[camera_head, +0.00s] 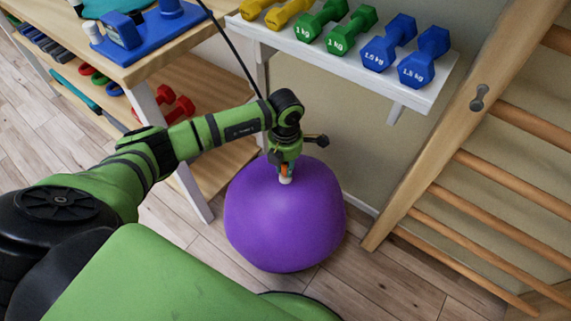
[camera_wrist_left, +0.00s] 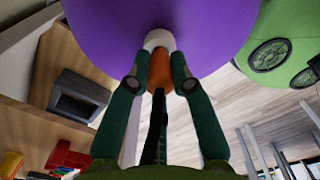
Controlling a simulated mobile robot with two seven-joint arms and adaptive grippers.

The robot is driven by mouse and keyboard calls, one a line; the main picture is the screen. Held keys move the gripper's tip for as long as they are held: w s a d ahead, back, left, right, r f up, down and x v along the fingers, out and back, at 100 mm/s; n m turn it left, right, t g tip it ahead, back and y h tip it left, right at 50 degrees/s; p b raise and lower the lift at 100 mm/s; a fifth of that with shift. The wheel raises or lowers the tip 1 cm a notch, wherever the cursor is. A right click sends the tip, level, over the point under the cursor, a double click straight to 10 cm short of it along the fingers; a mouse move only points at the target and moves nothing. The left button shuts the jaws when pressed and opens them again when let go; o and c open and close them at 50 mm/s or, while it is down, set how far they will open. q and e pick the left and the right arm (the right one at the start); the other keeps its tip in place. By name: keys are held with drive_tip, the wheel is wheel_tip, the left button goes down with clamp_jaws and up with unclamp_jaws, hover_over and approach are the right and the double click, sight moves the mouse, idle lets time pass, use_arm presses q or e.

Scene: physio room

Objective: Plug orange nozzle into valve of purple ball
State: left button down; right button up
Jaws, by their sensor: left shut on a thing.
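The purple ball (camera_head: 285,220) sits on the wooden floor between the wooden table and the wall bars. My left gripper (camera_head: 286,172) is at the upper part of the ball, shut on the orange nozzle (camera_wrist_left: 160,72). In the left wrist view the gripper's two green fingers (camera_wrist_left: 160,82) hold the nozzle from both sides, with a dark hose running back from it. The nozzle's front end is at a white round valve (camera_wrist_left: 158,40) on the ball (camera_wrist_left: 215,25). The fingers partly hide the nozzle, and I cannot tell how deep it sits. My right gripper is not in view.
A white shelf (camera_head: 330,62) with yellow, green and blue dumbbells is on the wall behind the ball. Wooden wall bars (camera_head: 480,175) stand at the right. A wooden table (camera_head: 165,50) with a blue item (camera_head: 150,32) is at the left. Open floor (camera_head: 385,285) lies at the front right.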

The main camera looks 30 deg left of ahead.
use_arm(q)
drive_tip(key=shift+f, duration=0.3)
drive_tip(key=c, duration=1)
unclamp_jaws()
drive_tip(key=shift+o, duration=0.2)
drive_tip(key=shift+r, duration=0.1)
drive_tip(key=shift+r+p, duration=2.75)
drive_tip(key=shift+r, duration=0.7)
